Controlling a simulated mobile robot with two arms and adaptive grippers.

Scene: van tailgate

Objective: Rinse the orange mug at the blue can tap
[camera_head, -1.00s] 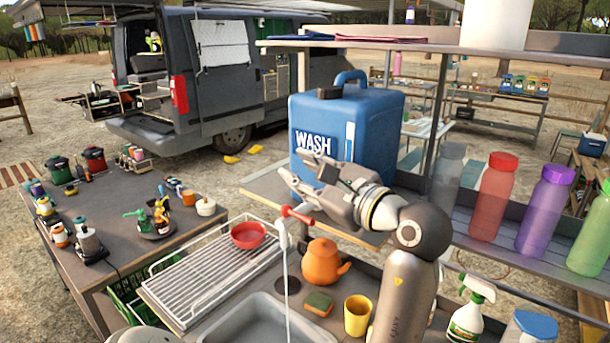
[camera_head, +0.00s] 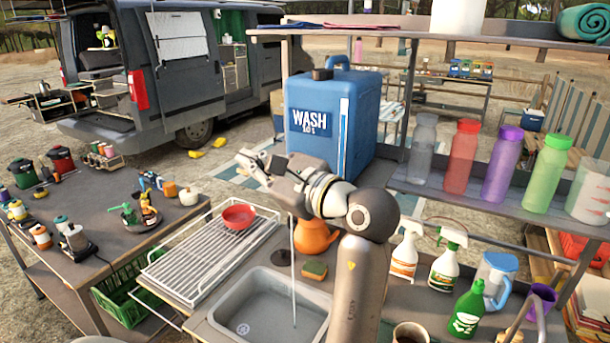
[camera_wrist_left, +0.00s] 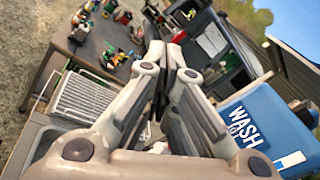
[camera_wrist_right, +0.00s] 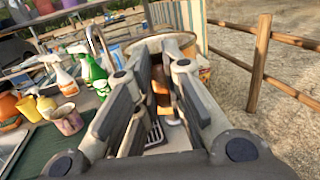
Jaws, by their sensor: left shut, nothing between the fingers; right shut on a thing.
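The blue WASH can (camera_head: 335,120) stands on a shelf behind the sink; it also shows in the left wrist view (camera_wrist_left: 262,125). A thin stream of water (camera_head: 293,265) falls into the grey sink (camera_head: 262,325). The tap itself is hidden behind my left gripper (camera_head: 250,165), which is in front of the can, shut and empty; its fingers also show in the left wrist view (camera_wrist_left: 165,60). My right gripper (camera_wrist_right: 161,55) shows only in its wrist view, shut on an orange-brown thing (camera_wrist_right: 161,90), seemingly the orange mug, largely hidden by the fingers.
An orange teapot (camera_head: 315,237) and a sponge (camera_head: 314,270) stand behind the sink. A wire rack (camera_head: 205,265) with a red bowl (camera_head: 238,216) is at left. Spray bottles (camera_head: 405,250) and a speckled mug (camera_wrist_right: 67,119) stand at right. Bottles (camera_head: 461,155) line the shelf.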

